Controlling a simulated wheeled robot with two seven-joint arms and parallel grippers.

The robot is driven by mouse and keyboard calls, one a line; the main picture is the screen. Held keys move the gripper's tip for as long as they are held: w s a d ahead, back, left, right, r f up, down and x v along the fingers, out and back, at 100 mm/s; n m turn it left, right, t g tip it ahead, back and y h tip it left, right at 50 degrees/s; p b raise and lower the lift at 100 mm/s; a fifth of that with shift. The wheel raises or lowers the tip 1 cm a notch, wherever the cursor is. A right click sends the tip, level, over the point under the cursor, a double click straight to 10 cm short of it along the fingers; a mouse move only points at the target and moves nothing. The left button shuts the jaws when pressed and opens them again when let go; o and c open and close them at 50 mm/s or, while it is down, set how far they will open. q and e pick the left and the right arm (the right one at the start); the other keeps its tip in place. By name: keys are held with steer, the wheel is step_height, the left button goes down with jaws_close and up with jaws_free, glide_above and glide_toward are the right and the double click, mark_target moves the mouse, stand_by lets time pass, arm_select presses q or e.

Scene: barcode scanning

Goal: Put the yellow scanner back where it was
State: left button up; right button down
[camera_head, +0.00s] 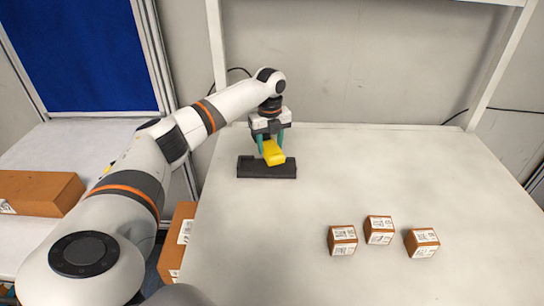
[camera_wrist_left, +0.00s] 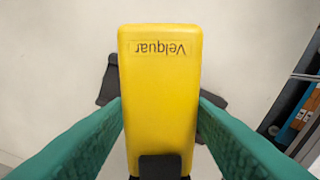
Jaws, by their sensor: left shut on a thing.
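The yellow scanner (camera_head: 273,153) is in my left gripper (camera_head: 270,140), over the black holder (camera_head: 266,171) at the back left of the table. In the left wrist view the scanner (camera_wrist_left: 160,80) fills the middle, with dark lettering on its top. The gripper's green fingers (camera_wrist_left: 160,125) close on it from both sides. Part of the black holder (camera_wrist_left: 108,85) shows behind and below the scanner. I cannot tell whether the scanner touches the holder. My right gripper is not in view.
Several small brown boxes with white labels, one of them in the middle (camera_head: 379,230), sit on the right front part of the white table (camera_head: 400,165). A larger brown box (camera_head: 40,193) lies on a surface at the left. The table's middle is clear.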

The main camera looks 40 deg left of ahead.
mark_target(270, 146)
arm_select(q)
step_height(270, 146, down, 4)
steer(key=shift+p, duration=0.5)
steer(key=shift+f, duration=0.45)
steer(key=shift+f, duration=0.3)
steer(key=shift+f, duration=0.15)
steer(key=o, duration=1.1)
steer(key=shift+o, duration=0.2)
